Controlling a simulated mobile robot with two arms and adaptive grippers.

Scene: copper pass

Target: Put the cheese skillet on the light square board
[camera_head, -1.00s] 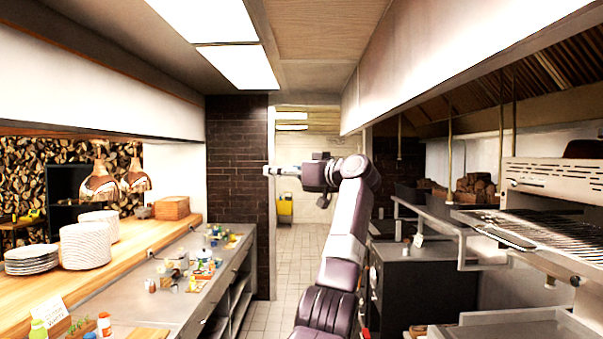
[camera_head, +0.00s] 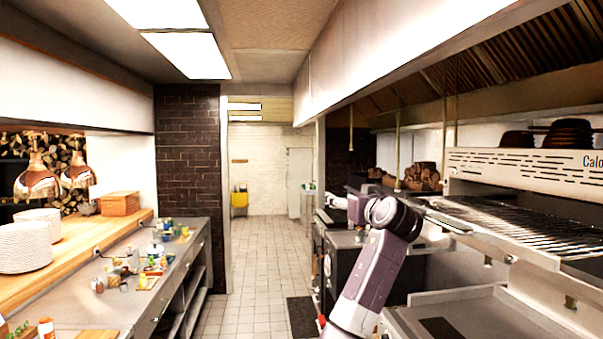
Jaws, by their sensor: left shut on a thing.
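My left arm rises from the bottom edge, right of the middle. Its gripper (camera_head: 333,202) points left, in front of the stove side of the aisle. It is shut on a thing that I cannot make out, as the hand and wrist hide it. No skillet with cheese can be told in this view. A light wooden board (camera_head: 98,334) lies on the left steel counter, cut off by the bottom edge; I cannot tell whether it is square. My right gripper is not in view.
The left steel counter (camera_head: 75,308) carries several small bottles and bowls. Plate stacks (camera_head: 24,247) stand on the wooden pass shelf. A grill (camera_head: 520,228) and a flat steel top (camera_head: 470,312) line the right. Dark pans (camera_head: 570,134) sit above.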

